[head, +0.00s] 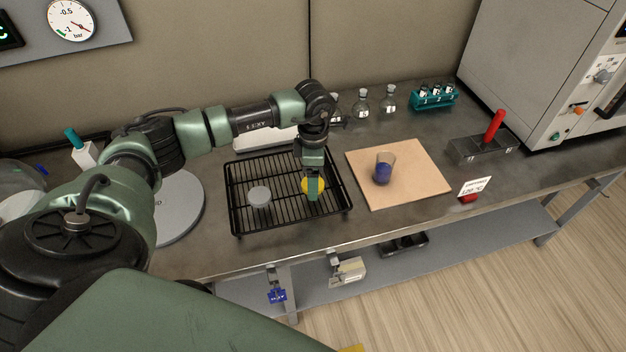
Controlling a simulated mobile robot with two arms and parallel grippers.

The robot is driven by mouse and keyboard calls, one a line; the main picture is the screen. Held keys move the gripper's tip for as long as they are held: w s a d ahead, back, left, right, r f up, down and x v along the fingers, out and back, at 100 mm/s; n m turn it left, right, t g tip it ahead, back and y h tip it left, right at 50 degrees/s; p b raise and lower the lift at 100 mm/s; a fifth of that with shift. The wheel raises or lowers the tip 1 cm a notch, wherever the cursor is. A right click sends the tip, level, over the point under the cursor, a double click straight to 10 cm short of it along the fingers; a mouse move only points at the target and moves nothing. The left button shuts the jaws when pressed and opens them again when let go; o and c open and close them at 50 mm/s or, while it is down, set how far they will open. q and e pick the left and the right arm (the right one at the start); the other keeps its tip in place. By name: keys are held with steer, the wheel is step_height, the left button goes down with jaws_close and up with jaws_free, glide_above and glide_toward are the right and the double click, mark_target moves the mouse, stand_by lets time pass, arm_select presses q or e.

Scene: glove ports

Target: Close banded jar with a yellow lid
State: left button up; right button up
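A yellow lid (306,184) lies on the black wire rack (233,190), partly hidden by my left gripper. My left gripper (313,194) points down right at the lid, with yellow showing on both sides of it. Whether its fingers are open or shut on the lid is not clear. A jar (383,170) stands upright and uncovered on the tan mat (424,167), right of the gripper. Its lower part is dark blue and its upper part is clear. A pale grey lid (259,196) lies on the rack's left side. My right gripper is out of view.
Glass flasks (361,104) and a teal tube rack (434,97) stand at the back. A grey box with a red handle (482,147) and a large oven (540,75) are to the right. A round grey plate (180,215) is left of the rack. The mat around the jar is clear.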

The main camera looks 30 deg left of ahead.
arm_select(q)
steer(key=shift+f, duration=0.5)
steer(key=c, duration=1.4)
steer(key=shift+r, duration=0.1)
step_height(320, 180, up, 20)
steer(key=b, duration=0.3)
steer(key=shift+b, duration=0.35)
